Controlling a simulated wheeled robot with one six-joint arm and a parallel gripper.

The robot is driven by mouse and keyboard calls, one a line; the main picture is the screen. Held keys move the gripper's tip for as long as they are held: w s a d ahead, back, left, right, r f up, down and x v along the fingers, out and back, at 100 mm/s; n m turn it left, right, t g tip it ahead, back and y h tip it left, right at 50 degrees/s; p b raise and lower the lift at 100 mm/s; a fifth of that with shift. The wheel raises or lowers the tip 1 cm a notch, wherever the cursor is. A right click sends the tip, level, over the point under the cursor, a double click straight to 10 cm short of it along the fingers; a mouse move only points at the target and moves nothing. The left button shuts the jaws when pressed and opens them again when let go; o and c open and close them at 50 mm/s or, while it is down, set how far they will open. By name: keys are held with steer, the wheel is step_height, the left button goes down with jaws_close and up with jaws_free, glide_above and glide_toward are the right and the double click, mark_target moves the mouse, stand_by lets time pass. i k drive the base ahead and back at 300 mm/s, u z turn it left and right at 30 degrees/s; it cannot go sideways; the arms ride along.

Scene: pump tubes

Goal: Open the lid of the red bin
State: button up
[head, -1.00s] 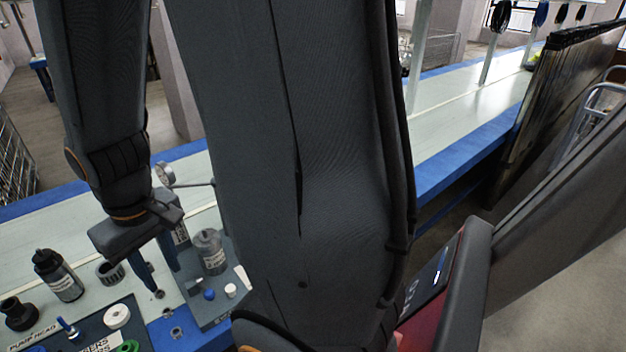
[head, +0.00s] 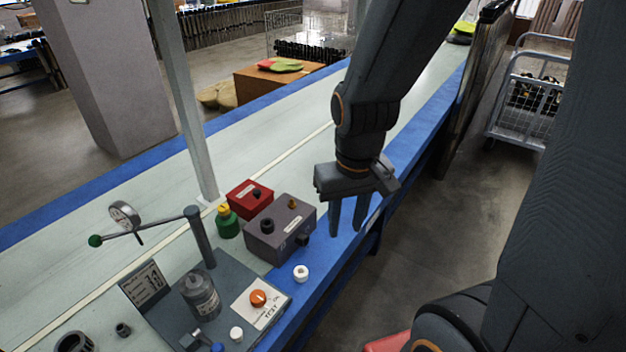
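A red surface (head: 388,343) shows at the bottom edge, mostly cut off and hidden by my arm. I cannot tell which of the two is the red bin, and no open lid shows. My gripper (head: 346,230) points down with its two fingers apart and nothing between them. It appears over the bench's blue front edge, right of the grey box and the red box.
A grey box (head: 281,229) with knobs, a green bottle (head: 227,222) and a white cap (head: 301,273) are left of my gripper. A test stand (head: 200,240) with a gauge stands further left. Floor (head: 450,230) is clear to the right; a wire cart (head: 530,95) stands beyond.

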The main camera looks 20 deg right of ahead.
mark_target(249, 194)
steer(key=z, duration=0.9)
steer(key=k, duration=0.95)
steer(key=u, duration=1)
steer(key=i, duration=1)
steer(key=k, duration=0.65)
steer(key=z, duration=0.4)
steer(key=i, duration=1)
steer(key=u, duration=0.5)
